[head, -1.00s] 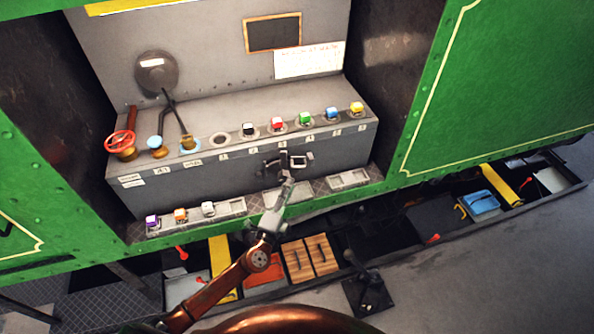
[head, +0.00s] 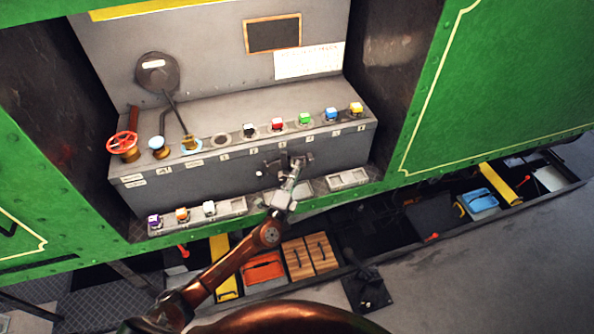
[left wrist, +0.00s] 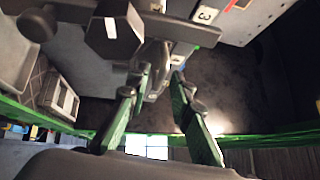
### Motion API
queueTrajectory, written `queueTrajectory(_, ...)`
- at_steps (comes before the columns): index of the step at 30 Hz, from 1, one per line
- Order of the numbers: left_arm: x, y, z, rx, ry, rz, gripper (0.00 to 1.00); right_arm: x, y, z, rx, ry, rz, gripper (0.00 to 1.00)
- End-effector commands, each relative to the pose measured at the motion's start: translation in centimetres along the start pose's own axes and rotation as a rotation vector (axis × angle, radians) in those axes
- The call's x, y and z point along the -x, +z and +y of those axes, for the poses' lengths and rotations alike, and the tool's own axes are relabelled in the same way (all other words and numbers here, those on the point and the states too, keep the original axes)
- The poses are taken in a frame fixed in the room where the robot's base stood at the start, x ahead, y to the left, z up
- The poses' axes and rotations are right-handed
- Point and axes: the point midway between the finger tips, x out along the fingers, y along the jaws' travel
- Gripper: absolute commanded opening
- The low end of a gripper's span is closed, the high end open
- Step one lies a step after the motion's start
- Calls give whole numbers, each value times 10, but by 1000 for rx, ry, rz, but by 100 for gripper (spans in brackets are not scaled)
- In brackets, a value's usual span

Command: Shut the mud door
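A dark fitting (head: 270,166) with a crossbar sits on the front face of the grey box, low in the cab opening. I take it to be the mud door's fastening. In the left wrist view it shows as a dark crossbar (left wrist: 183,30) with a faceted dark knob (left wrist: 113,35) marked white and a grey rod below. My left gripper (head: 293,166) is at this fitting. Its green-padded fingers (left wrist: 160,75) are apart, with the rod's end near or between the tips; I cannot tell if they touch it. The door's edges are unclear. My right gripper is out of view.
Coloured buttons (head: 305,119), a red handwheel (head: 122,142) and levers (head: 176,112) stand on top of the box. Shallow trays (head: 348,178) line the ledge below. A trough (head: 395,238) with loose items runs under the green side. The floor at lower right is clear.

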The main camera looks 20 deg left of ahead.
Motion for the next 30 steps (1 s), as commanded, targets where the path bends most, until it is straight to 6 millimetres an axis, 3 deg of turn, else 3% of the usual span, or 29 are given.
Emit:
queueTrajectory(8,0,0,0,0,0,0,0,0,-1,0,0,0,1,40)
queueTrajectory(26,0,1,0,0,1,-3,0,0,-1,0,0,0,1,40)
queueTrajectory(30,3,17,0,-4,1,-58,0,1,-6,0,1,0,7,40)
